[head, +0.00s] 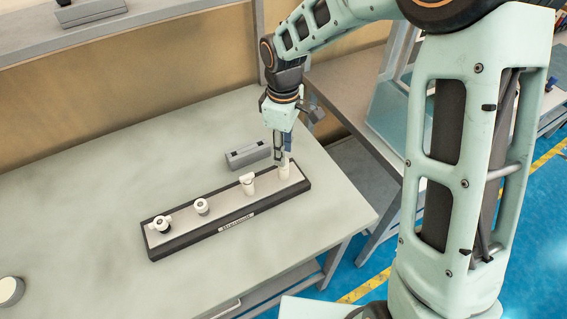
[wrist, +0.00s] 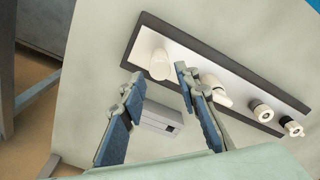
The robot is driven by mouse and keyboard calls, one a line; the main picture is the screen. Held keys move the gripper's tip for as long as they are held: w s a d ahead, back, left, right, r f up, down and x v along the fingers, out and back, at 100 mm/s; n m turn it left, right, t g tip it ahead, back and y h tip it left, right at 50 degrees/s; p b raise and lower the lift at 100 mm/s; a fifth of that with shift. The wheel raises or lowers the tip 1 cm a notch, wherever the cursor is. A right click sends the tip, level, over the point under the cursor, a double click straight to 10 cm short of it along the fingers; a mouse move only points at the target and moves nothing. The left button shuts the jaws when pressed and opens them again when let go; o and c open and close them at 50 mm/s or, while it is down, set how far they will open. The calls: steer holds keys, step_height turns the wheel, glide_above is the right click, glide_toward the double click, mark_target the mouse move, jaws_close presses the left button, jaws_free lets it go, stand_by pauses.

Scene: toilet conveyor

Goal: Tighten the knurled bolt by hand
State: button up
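A black-edged board (head: 216,216) with a pale top plate lies on the table and carries several white fittings in a row. My gripper (head: 280,157) points down over the board's right end. In the wrist view, its blue-padded fingers (wrist: 160,79) are open and apart. A plain white cylindrical fitting (head: 284,170) stands just below the fingertips; in the wrist view it (wrist: 160,66) shows beyond the gap, with contact not visible. The other fittings are a bent-topped one (head: 247,183), a ringed one (head: 201,206) and a dark-knobbed one (head: 161,224). I cannot tell which is the knurled bolt.
A grey box (head: 247,153) lies on the table behind the board, close to my gripper. A round white object (head: 10,291) sits at the table's left. The table's right edge is near the board. The left part of the table is mostly clear.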

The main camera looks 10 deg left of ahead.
steer(key=shift+f, duration=0.15)
steer(key=shift+f+b, duration=1.05)
steer(key=shift+f, duration=0.35)
jaws_close()
steer(key=shift+f+m+b, duration=0.1)
steer(key=shift+m+b, duration=0.3)
steer(key=shift+m, duration=0.3)
steer(key=m+b, duration=0.1)
steer(key=m, duration=0.2)
steer(key=shift+m, duration=0.4)
